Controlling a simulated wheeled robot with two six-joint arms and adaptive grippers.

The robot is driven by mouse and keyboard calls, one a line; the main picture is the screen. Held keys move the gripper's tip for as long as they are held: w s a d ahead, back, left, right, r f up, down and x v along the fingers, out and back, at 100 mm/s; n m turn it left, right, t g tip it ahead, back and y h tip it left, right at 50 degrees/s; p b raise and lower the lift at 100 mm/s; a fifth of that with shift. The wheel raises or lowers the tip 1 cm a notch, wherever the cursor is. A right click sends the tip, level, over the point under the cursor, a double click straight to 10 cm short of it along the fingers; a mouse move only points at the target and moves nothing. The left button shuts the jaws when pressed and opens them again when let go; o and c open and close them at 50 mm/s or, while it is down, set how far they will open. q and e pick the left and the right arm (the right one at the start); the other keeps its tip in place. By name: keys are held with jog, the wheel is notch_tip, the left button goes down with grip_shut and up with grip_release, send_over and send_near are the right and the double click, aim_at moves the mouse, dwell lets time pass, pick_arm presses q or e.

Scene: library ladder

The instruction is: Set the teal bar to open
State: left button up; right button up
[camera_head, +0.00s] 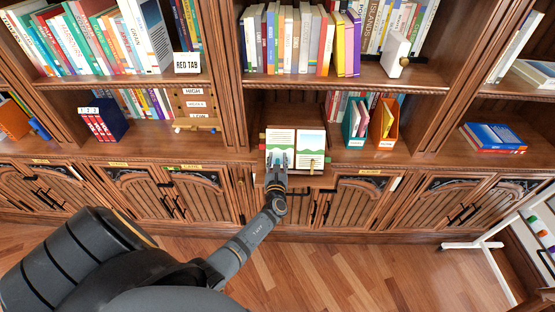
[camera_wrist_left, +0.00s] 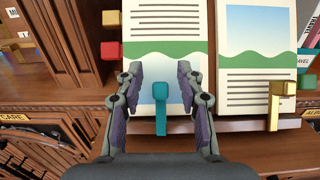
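A teal bar (camera_wrist_left: 161,108) stands upright at the lower part of the left page (camera_wrist_left: 165,22) of an open picture book, with its wider end at the top. My left gripper (camera_wrist_left: 160,85) has its two fingers apart, one on each side of the bar, with gaps between pads and bar. In the head view the left gripper (camera_head: 278,159) is in front of the book's left page, and the fingers largely hide the bar there. My right gripper is in neither view.
A gold bar (camera_wrist_left: 279,103) stands at the right page (camera_wrist_left: 255,40). A red block (camera_wrist_left: 110,50) and a yellow block (camera_wrist_left: 111,18) jut out left of the book. Teal (camera_head: 354,128) and orange (camera_head: 386,130) file holders stand to the right. Cabinet doors (camera_head: 352,203) lie below.

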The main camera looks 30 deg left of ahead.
pick_arm(q)
grip_shut()
